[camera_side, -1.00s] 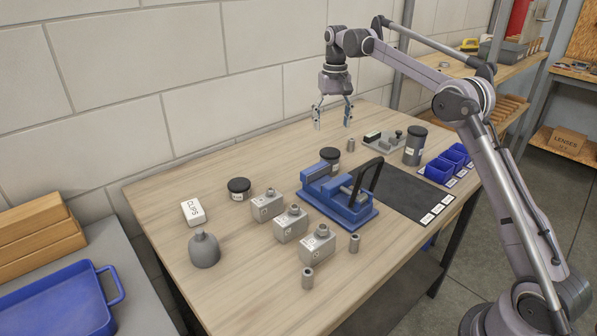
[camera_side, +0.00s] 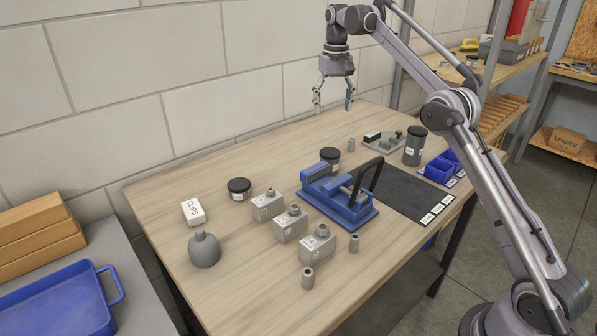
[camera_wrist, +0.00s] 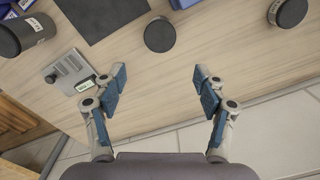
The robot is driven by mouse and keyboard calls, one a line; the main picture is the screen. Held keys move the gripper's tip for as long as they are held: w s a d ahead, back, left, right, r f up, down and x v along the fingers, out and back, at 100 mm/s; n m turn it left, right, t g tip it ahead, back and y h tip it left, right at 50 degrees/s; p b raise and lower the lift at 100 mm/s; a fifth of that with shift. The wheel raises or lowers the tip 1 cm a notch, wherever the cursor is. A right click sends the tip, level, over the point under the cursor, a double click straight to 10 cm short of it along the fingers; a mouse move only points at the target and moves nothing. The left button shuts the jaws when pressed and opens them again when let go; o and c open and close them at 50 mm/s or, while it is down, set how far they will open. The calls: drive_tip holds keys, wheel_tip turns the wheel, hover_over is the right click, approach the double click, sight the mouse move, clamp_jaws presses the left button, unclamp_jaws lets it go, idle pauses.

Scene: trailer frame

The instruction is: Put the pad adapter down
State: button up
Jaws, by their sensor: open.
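My gripper (camera_side: 333,102) is open and empty, in the air above the far end of the wooden table. In the wrist view its blue-padded fingers (camera_wrist: 160,88) are wide apart with only bare tabletop between them. I cannot tell by looks which one is the pad adapter.
A blue vise (camera_side: 338,198), black-lidded jars (camera_side: 239,189) and a black mat (camera_side: 412,191) lie nearer. The table's far left is clear, beside the wall.

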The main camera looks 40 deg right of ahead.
drive_tip(key=w+m, duration=0.1)
drive_tip(key=m+t+y, duration=0.5)
drive_tip(key=m+t, duration=1.2)
drive_tip(key=m, duration=0.9)
hover_over(339, 156)
drive_tip(key=f, duration=1.4)
drive_tip(key=shift+s+d+f, duration=0.2)
drive_tip(key=shift+d+f, duration=0.05)
drive_tip(key=shift+f, duration=0.4)
drive_tip(key=shift+w+a+f, duration=0.1)
drive_tip(key=shift+w+a, duration=0.05)
drive_tip(key=shift+w, duration=0.1)
drive_tip(key=shift+x, duration=3.5)
clamp_jaws()
